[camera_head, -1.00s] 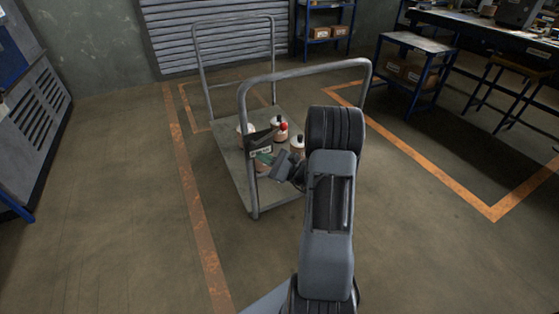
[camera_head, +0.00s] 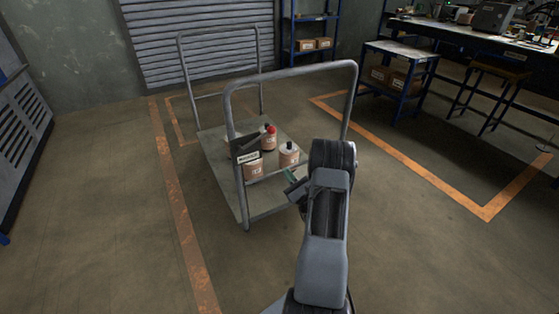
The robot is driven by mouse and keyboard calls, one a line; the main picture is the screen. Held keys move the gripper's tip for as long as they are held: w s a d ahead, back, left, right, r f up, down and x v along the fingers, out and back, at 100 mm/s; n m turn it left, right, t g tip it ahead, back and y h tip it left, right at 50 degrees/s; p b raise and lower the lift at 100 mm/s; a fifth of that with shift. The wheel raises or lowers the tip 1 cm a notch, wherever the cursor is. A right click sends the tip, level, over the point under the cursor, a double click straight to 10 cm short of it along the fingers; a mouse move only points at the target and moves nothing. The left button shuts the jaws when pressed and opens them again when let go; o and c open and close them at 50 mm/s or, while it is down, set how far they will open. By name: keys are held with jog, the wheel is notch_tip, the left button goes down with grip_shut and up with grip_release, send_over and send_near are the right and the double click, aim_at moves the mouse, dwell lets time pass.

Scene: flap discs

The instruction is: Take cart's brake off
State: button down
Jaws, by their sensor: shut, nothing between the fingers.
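The cart (camera_head: 226,180) is a flat grey platform with a tall tube hoop at each end. A dark bracket with a small pale label (camera_head: 248,157) sits by the left post of the near hoop; I cannot read the label or tell whether it is the brake. No brake pedal or wheel shows clearly. My gripper (camera_head: 291,178) is at the right part of the near end of the cart, right of the bracket and apart from it. Its greenish fingertips are small and partly hidden by my wrist; it is shut and empty.
Several bottles (camera_head: 289,155) stand on the platform, one with a red cap (camera_head: 271,130). A blue-framed side table (camera_head: 401,52), a stool (camera_head: 497,75) and a workbench are at the right. Orange floor lines (camera_head: 172,190) flank the cart. The floor left of it is clear.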

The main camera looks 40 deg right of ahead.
aim_at(256, 140)
jog(key=s+a+r+p+x, duration=0.1)
jog(key=r+p+x, duration=0.1)
jog(key=p+x, duration=0.5)
jog(key=shift+x, duration=2.55)
jog(key=shift+r+n, duration=0.15)
jog(key=shift+n, duration=0.15)
